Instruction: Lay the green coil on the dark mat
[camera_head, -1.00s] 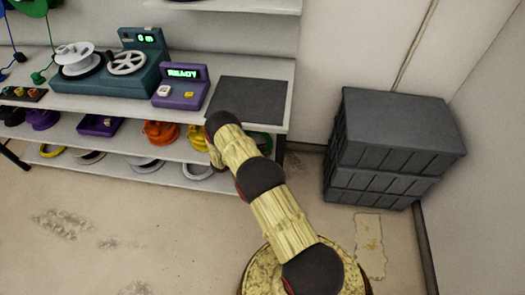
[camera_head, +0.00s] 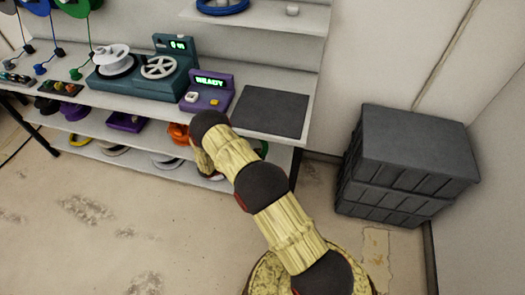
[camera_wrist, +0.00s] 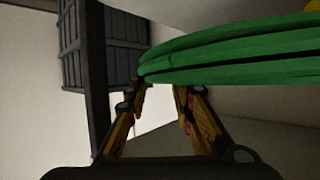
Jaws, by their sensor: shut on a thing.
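The green coil (camera_wrist: 235,52) is a bundle of thick green loops crossing the upper right of the wrist view. My gripper (camera_wrist: 160,92) is shut on the coil's near end, with a finger on either side. The dark mat (camera_head: 270,112) is a flat dark grey square at the right end of the bench top. It looks bare in the head view. There my forearm is in front of the bench by the mat's lower left, and it hides the gripper. A small green patch (camera_head: 262,149) shows below the bench top; I cannot tell whether it is the coil.
A purple device reading READY (camera_head: 208,92) stands left of the mat, with a teal winding machine (camera_head: 143,77) beyond it. Shelves below hold several coloured items, including an orange one (camera_head: 179,133). Stacked dark crates (camera_head: 408,160) stand on the floor at right.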

